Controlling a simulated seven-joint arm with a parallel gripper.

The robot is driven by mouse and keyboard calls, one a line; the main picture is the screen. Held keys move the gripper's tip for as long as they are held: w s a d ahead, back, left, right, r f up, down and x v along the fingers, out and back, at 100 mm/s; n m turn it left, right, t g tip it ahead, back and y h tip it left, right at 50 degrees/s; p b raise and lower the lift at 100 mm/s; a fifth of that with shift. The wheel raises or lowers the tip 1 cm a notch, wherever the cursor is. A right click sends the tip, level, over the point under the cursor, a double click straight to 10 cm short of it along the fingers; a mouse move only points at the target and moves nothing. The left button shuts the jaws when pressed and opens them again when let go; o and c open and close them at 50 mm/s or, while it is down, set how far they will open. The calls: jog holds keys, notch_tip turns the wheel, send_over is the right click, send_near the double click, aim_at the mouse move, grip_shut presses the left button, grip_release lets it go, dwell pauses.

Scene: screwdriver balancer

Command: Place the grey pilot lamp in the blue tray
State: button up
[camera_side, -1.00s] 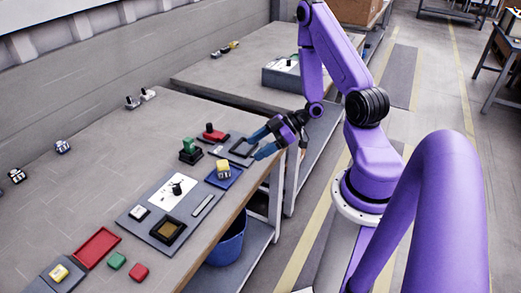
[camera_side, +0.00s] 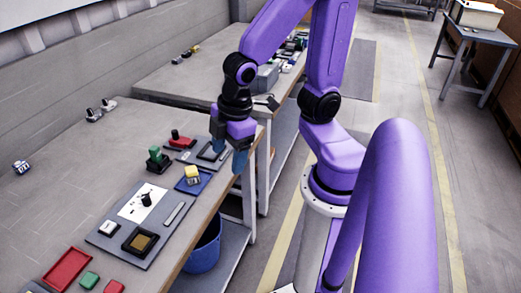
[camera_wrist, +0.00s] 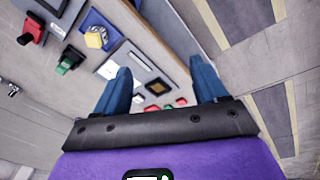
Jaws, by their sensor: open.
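The blue tray (camera_side: 204,184) lies near the bench's front edge in the side view, and in the wrist view at upper left (camera_wrist: 113,37). A yellow-topped block with a pale body (camera_side: 193,174) sits in it. My gripper (camera_side: 229,150) is open, empty and pointing down near the bench edge, to the right of the tray in the side view. Its two blue fingers stand apart in the wrist view (camera_wrist: 160,68). I cannot pick out the grey pilot lamp surely; a small pale-grey piece (camera_side: 109,228) on the grey panel is too small to identify.
The grey panel (camera_side: 120,242) carries a black knob (camera_side: 146,199) and a dark framed square (camera_side: 140,241). Green (camera_side: 158,158) and red (camera_side: 180,140) switches stand behind the tray. A red tray (camera_side: 66,268) is at front left. The bench's back left is mostly clear.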

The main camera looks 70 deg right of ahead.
jog(key=s+r+g, duration=0.1)
jog(key=s+r, duration=0.2)
jog(key=s, duration=0.4)
jog(key=shift+s+a+n+g, duration=0.2)
jog(key=shift+s+n+g, duration=0.1)
jog(key=shift+s+g, duration=0.1)
dwell(0.6)
